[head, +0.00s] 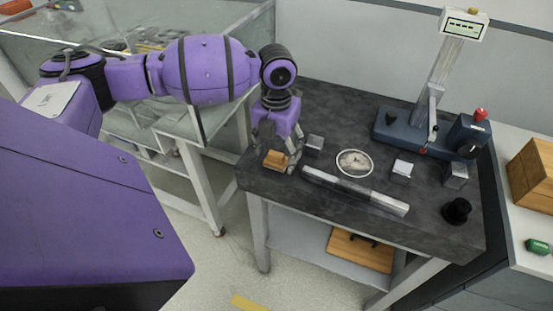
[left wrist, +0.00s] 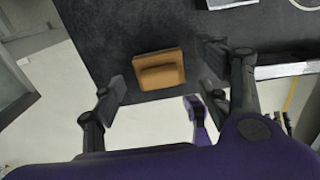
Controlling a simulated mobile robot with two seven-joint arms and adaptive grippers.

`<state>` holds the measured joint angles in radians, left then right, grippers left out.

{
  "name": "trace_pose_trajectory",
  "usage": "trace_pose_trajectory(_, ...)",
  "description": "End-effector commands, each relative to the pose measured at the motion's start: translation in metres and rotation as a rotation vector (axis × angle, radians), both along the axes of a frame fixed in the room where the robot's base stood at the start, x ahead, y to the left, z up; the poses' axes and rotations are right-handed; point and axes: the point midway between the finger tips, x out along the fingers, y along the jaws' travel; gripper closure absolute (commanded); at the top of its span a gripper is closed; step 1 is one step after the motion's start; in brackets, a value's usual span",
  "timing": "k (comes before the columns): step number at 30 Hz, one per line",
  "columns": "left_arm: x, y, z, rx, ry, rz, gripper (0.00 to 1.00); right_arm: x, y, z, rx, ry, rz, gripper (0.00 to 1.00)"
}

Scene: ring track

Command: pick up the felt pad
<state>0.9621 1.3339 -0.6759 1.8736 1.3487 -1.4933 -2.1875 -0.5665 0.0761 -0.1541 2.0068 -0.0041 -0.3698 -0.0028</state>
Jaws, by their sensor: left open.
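The felt pad (head: 275,159) appears to be the small tan-brown block near the left front corner of the dark stone table (head: 330,95). My left gripper (head: 277,147) is open and points down over the pad. In the left wrist view the gripper (left wrist: 165,75) has a finger on each side of the pad, with gaps showing. I cannot tell how high the fingertips are above the table. My right gripper is not in view.
A grey metal block (head: 314,143) stands close right of the gripper. A long steel bar (head: 355,190) lies along the front edge. A round white-rimmed disc (head: 354,163), more metal blocks, a black knob (head: 456,211) and a gauge stand (head: 437,80) are further right.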

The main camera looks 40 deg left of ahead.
Motion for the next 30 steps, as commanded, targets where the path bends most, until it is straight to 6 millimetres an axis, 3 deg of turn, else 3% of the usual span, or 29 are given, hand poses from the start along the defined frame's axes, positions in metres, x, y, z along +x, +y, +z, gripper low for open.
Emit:
trace_pose_trajectory(3,-0.0001,0.0003,-0.0107,0.0,0.001,0.001,0.31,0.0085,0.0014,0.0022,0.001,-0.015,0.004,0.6)
trace_pose_trajectory(9,0.0001,0.0003,-0.0107,0.0,-0.001,0.0,0.33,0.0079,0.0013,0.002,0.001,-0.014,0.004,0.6)
trace_pose_trajectory(20,0.0,0.0002,-0.0106,0.0,-0.001,0.0,0.8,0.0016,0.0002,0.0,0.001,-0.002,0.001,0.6)
trace_pose_trajectory(30,0.0004,0.0002,-0.006,0.0,-0.002,0.0,0.8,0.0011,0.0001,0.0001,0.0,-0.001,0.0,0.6)
